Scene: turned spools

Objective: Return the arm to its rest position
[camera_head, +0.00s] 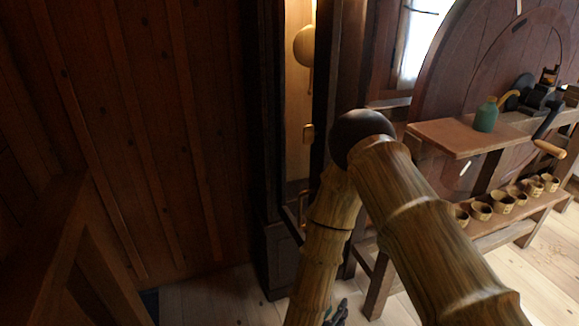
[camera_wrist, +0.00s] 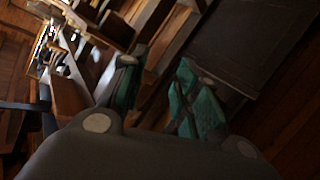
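My arm, built of turned wooden segments with a dark ball joint (camera_head: 360,132), is folded in the middle of the head view. Its upper part runs to the lower right and its forearm (camera_head: 325,240) points down. My gripper shows only as a small dark piece at the bottom edge of the head view, mostly cut off. In the wrist view my gripper (camera_wrist: 156,78) has two teal-padded fingers standing apart. I see nothing held between them.
A tall dark clock case (camera_head: 270,190) with a pendulum (camera_head: 304,46) stands behind the arm. Some floor (camera_head: 215,298) is clear at lower left.

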